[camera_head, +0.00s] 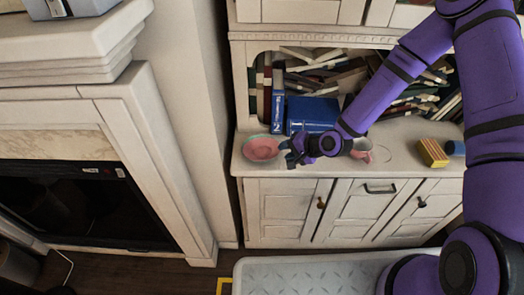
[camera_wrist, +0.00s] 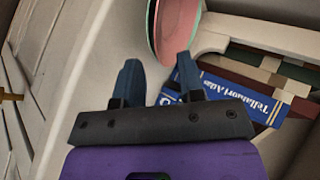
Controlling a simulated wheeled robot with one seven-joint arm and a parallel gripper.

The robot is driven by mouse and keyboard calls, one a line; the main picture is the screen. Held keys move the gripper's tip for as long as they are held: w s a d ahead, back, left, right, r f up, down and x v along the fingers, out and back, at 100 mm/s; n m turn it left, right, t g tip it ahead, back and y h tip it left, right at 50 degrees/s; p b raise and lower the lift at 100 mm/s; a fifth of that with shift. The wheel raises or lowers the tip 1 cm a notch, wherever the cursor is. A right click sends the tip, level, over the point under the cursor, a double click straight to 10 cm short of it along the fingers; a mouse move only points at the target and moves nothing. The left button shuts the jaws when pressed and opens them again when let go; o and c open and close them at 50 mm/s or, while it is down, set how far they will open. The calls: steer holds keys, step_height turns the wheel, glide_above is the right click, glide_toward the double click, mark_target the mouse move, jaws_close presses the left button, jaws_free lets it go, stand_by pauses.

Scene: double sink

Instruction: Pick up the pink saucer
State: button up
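The pink saucer (camera_head: 261,149) is a shallow round dish with a greenish rim, at the left end of the white cabinet top (camera_head: 405,135). In the wrist view the saucer (camera_wrist: 177,25) shows at the top, beyond the fingertips and partly cut off by the frame edge. My gripper (camera_head: 288,157) is just right of the saucer in the head view. In the wrist view my gripper (camera_wrist: 158,70) has its two dark fingers spread apart with nothing between them. The saucer appears outside the fingers. Whether a finger touches it, I cannot tell.
Blue books (camera_head: 312,115) stand behind my gripper, and one (camera_wrist: 225,92) lies close by the right finger. A pink cup (camera_head: 362,151) is right of my wrist. A yellow striped block (camera_head: 432,152) and a blue object (camera_head: 455,148) lie farther right. A wall borders the cabinet's left.

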mark_target(278, 152)
steer(key=shift+x, duration=1.85)
steer(key=shift+s, duration=0.1)
jaws_close()
